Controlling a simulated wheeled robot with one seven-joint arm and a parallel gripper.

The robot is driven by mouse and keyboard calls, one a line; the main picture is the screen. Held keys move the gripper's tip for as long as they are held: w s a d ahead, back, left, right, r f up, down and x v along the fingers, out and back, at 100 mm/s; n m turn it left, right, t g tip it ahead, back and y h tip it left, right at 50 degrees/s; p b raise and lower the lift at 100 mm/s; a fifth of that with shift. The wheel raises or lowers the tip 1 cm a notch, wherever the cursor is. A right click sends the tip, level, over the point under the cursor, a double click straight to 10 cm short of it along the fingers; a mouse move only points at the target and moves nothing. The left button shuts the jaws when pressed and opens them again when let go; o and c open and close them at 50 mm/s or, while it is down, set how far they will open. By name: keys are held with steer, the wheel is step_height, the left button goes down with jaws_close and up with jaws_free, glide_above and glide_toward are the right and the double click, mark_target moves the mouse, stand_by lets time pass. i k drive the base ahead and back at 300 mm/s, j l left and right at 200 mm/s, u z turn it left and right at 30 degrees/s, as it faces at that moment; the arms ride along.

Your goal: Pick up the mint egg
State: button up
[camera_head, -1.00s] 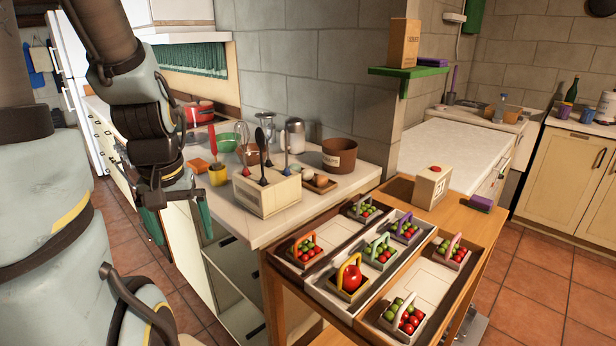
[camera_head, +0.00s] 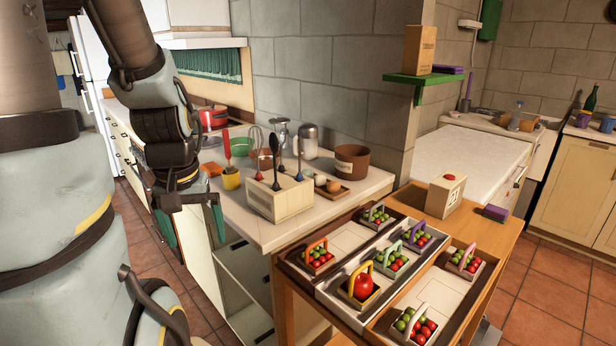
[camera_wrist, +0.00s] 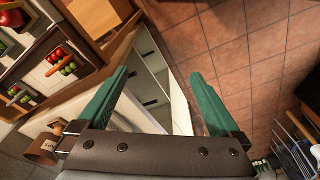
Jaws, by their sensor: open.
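I cannot make out a mint egg in either view. On the counter in the head view, a small wooden tray (camera_head: 330,194) holds egg-like things, a pale one (camera_head: 320,180) and a brownish one (camera_head: 334,186); they are too small to tell more. My gripper (camera_head: 192,220) hangs in front of the counter's left part, left of the tray and apart from it. In the wrist view my gripper (camera_wrist: 160,76) has its two green fingers spread wide with nothing between them. Beyond them are an open shelf unit and floor tiles.
A cream utensil box (camera_head: 280,204) stands between my gripper and the tray. A brown pot (camera_head: 351,163) and a steel-topped jar (camera_head: 308,141) stand behind. A wooden table (camera_head: 490,236) at right bears several small fruit baskets. Tiled floor (camera_head: 560,290) is clear at right.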

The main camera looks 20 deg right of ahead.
mark_target(307, 172)
steer(key=i+j+z, duration=0.1)
steer(key=i+j, duration=0.2)
steer(key=i+j+z, duration=0.1)
steer(key=i+j, duration=0.25)
steer(key=i+j+z, duration=0.15)
steer(key=i+j, duration=0.25)
steer(key=i+j+z, duration=0.1)
steer(key=i+j, duration=0.2)
steer(key=i+j+z, duration=0.1)
steer(key=i+j, duration=0.2)
steer(key=j, duration=0.2)
steer(key=i+j+z, duration=0.1)
steer(key=i+j, duration=0.15)
steer(key=j, duration=0.2)
steer(key=i+j+z, duration=0.15)
steer(key=i+j, duration=0.15)
steer(key=j, duration=0.2)
